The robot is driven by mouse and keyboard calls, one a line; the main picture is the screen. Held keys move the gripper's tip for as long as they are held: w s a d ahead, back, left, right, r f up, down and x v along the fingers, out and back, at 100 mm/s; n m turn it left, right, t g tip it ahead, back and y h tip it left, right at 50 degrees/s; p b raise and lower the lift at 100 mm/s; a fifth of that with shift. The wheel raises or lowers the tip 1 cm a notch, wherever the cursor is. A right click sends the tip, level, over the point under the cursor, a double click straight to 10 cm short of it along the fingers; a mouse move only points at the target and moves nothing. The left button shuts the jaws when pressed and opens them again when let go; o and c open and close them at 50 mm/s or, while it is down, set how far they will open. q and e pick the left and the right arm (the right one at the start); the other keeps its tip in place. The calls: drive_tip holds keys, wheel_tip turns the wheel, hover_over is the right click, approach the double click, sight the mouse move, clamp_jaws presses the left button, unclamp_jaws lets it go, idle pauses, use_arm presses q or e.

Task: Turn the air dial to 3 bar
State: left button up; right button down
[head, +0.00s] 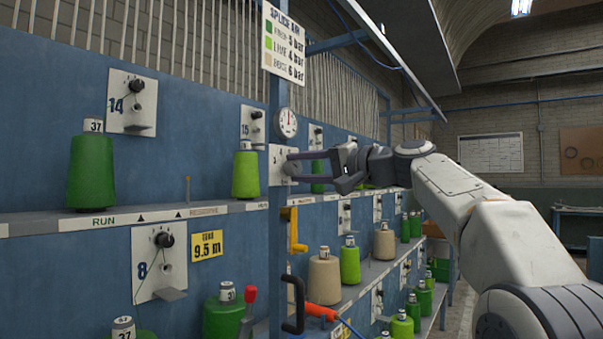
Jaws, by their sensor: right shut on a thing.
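The air dial (290,169) is a small grey knob on a white plate (275,160) fixed to the blue post. The plate carries small numbers, too small to read surely. My right gripper (293,168) reaches in from the right and is shut on the dial, its fingers around the knob. The fingers hide part of the knob and plate, so I cannot tell the dial's setting. A round white gauge (286,122) sits just above the plate; its reading is too small to tell. My left gripper is not in view.
A splice air sign (284,45) hangs above, listing 5, 4 and 6 bar. A green yarn cone (246,174) stands on the shelf left of the post. An aisle is open at right.

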drive_tip(key=shift+n, duration=0.4)
drive_tip(key=shift+c, duration=2.2)
unclamp_jaws()
drive_tip(key=shift+s, duration=0.1)
drive_tip(key=shift+s+d+b, duration=0.15)
drive_tip(key=shift+d+b, duration=0.15)
drive_tip(key=shift+d, duration=0.05)
drive_tip(key=b+v, duration=0.2)
drive_tip(key=v, duration=0.7)
drive_tip(key=shift+s+d, duration=0.2)
drive_tip(key=shift+d, duration=0.05)
